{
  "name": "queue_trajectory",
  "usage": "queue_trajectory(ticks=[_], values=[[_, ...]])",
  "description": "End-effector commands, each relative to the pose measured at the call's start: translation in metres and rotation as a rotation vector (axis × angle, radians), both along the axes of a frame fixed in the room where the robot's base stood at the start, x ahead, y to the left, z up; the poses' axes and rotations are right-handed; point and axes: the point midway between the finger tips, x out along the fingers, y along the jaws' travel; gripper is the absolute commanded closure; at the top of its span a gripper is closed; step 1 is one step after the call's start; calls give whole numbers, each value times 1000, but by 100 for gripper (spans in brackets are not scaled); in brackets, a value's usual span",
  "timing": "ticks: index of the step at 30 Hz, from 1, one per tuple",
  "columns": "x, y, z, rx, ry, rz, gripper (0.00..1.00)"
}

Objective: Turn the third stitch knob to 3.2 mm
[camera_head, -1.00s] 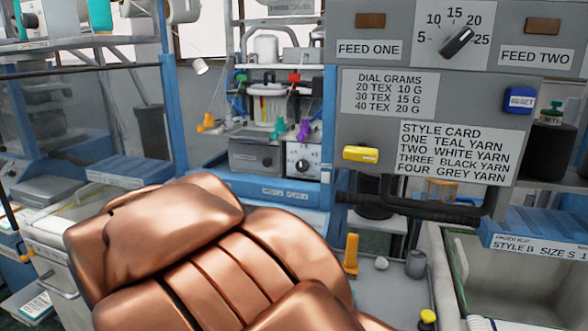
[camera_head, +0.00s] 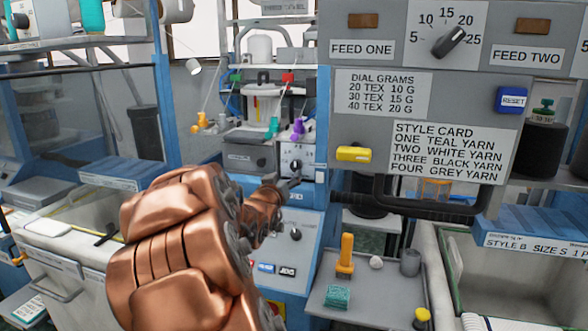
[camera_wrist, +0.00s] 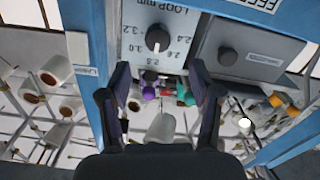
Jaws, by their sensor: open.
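A dark round knob (camera_wrist: 157,39) sits on a white dial plate marked LOOP, with numbers from 2.4 to 3.2, upside down in the wrist view. A small light mark on it appears to face 2.8. In the head view the white dial plate (camera_head: 296,153) is on the blue-framed machine, partly hidden behind my gripper. My gripper (camera_wrist: 160,68) is open and empty. Its two fingers point towards the plate, with the knob just past the fingertips and roughly centred between them. It also shows small in the head view (camera_head: 288,183). I see no contact with the knob.
A grey box with its own dark knob (camera_wrist: 229,57) adjoins the plate. Purple and teal parts (camera_wrist: 186,95) lie close by the fingers. A lower dial (camera_head: 295,234) is on the machine. A black bar (camera_head: 420,208) and a yellow handle (camera_head: 353,154) are to the right.

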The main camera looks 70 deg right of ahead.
Motion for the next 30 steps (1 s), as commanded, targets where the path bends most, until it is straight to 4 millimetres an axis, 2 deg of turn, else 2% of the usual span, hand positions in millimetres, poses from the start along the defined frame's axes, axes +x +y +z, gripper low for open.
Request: queue_trajectory(ticks=[5,21,30], values=[[-2,-11,2,-7,1,-9,36],[4,-68,2,-5,2,-7,36],[6,-79,1,-6,0,-5,36]])
